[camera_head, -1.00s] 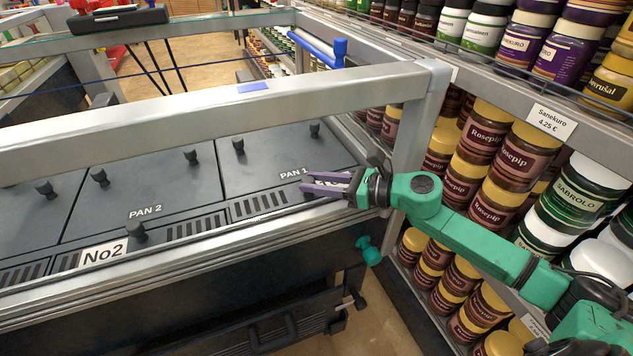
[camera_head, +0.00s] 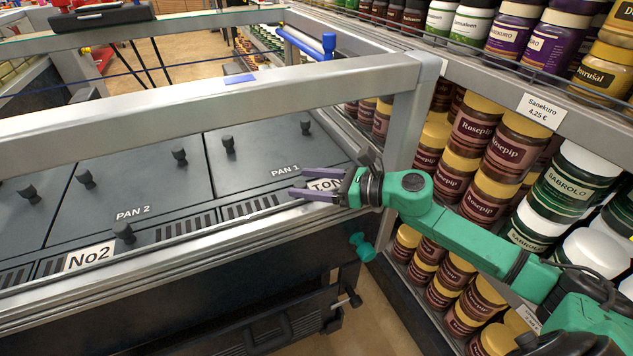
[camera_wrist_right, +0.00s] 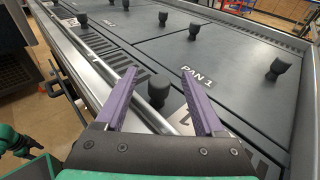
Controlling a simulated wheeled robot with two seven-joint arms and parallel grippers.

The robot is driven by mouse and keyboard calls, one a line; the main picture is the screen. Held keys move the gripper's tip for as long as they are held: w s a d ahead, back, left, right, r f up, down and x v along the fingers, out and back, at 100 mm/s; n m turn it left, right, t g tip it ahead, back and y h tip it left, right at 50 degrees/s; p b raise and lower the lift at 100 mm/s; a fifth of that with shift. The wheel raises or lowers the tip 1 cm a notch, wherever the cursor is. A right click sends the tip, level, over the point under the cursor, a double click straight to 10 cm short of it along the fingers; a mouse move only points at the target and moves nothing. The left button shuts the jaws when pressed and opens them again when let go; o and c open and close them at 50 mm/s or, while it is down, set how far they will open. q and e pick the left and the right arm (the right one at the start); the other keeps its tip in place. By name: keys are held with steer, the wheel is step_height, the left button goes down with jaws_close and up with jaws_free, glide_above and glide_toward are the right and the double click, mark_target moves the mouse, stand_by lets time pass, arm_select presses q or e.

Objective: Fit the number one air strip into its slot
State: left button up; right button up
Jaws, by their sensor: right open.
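The number one air strip shows by its pale label (camera_head: 325,185), upside down in the head view at the front right of the vented ledge. My right gripper (camera_head: 292,187) is open over this spot, its purple fingers pointing left. In the right wrist view a black knob (camera_wrist_right: 158,89) stands between the open fingers (camera_wrist_right: 163,74), apart from both, with part of the large label beside it. The knob is hard to make out in the head view. The fingers hide part of the strip, so I cannot tell how it sits in its slot. My left gripper is out of view.
PAN 1 (camera_head: 255,165) and PAN 2 (camera_head: 130,190) lie behind the ledge, with black knobs. The No2 strip (camera_head: 90,257) is at left. A grey frame bar (camera_head: 180,100) crosses above the pans, with a post (camera_head: 405,130) close to my gripper. Shelves of jars stand at right.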

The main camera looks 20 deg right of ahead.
steer(key=shift+s+d+f, duration=0.2)
steer(key=shift+s+d, duration=0.15)
steer(key=shift+d, duration=0.05)
steer(key=v, duration=0.4)
steer(key=shift+s+d+r, duration=0.1)
steer(key=shift+s+r, duration=0.05)
steer(key=shift+r, duration=0.05)
steer(key=p+v, duration=0.1)
steer(key=v, duration=0.8)
steer(key=shift+s+r, duration=0.1)
